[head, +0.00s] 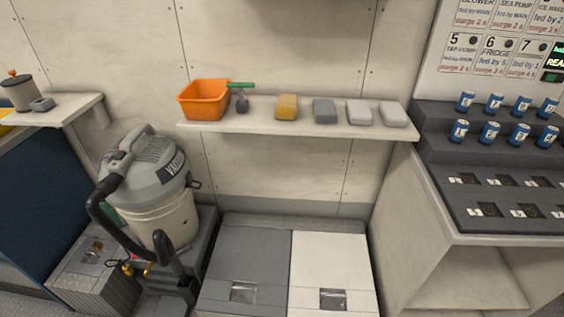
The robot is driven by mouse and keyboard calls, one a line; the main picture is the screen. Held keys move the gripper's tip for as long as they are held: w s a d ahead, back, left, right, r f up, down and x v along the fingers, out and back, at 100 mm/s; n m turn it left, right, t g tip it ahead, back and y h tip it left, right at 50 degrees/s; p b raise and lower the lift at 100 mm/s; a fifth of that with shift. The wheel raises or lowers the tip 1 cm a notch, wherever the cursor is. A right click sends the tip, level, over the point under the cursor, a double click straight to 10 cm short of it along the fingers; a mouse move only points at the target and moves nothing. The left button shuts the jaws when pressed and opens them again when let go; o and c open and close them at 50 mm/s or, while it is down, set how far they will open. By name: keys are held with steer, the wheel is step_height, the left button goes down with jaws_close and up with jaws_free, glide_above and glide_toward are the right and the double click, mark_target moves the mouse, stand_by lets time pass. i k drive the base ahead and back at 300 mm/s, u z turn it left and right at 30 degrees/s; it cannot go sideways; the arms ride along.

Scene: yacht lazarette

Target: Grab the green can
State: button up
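I see no green can in the head view. The can-like things here are several small blue cylinders (490,131) with white labels, standing upright in two rows on a dark stepped rack (430,147) at the right. A green patch (117,217) shows behind the vacuum at the left; it is mostly hidden and I cannot tell what it is. A tool with a green handle (241,85) stands by the orange bin on the wall shelf. I cannot make out my gripper in this view.
A wall shelf (270,126) holds an orange bin (204,100), a yellow block (287,106) and several grey blocks. A grey vacuum (155,160) with a black hose stands at left. Below the shelf are grey (245,255) and white (330,255) lids. A left shelf (75,107) holds a pot.

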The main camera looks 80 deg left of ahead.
mark_target(110, 210)
steer(key=u, duration=4.6)
steer(key=k, duration=1.1)
steer(key=u, duration=1.15)
steer(key=i, duration=2.3)
steer(key=z, duration=0.75)
steer(key=i, duration=1.1)
steer(key=z, duration=1.65)
steer(key=i, duration=0.9)
steer(key=z, duration=0.85)
